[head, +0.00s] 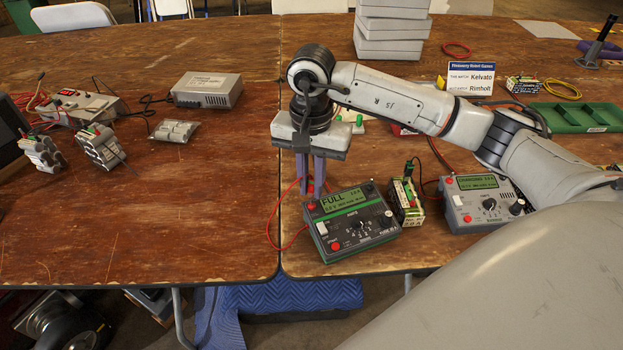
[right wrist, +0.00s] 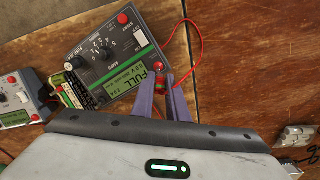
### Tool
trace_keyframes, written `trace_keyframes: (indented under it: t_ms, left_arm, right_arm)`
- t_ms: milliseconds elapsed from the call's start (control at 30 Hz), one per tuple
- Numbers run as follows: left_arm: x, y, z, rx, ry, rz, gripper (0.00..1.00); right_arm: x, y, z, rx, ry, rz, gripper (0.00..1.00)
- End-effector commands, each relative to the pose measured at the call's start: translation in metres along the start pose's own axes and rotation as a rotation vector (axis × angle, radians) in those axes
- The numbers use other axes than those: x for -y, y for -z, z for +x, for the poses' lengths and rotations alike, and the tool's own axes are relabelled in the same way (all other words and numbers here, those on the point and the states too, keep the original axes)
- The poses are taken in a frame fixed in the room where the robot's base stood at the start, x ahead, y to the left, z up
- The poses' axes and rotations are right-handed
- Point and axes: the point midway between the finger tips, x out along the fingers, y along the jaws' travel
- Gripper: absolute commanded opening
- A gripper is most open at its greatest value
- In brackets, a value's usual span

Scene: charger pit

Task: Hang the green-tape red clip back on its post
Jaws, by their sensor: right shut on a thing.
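My right gripper (head: 312,194) points down at the back left corner of the dark charger (head: 352,246) with green trim, whose screen reads FULL. In the right wrist view its purple fingers (right wrist: 167,92) are shut on a small red clip with a green band (right wrist: 161,86). The clip is at a round red post (right wrist: 161,69) on the charger's corner; I cannot tell whether they touch. A red wire (right wrist: 200,40) loops beside the charger. The fingers partly hide the clip in the head view. My left gripper is not in view.
Several battery packs and a grey box (head: 207,90) lie on the left table. A green tray (head: 580,117) is at the right. Bare wood lies left of the dark charger.

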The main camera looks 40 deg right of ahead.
Motion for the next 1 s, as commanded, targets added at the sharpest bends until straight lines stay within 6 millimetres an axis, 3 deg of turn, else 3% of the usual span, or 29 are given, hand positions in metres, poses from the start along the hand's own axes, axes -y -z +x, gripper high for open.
trace_keyframes:
  t_ms: [1000]
  left_arm:
    - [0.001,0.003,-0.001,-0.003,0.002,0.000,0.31]
  right_arm:
    - [-0.005,-0.016,0.000,0.003,-0.001,-0.001,0.01]
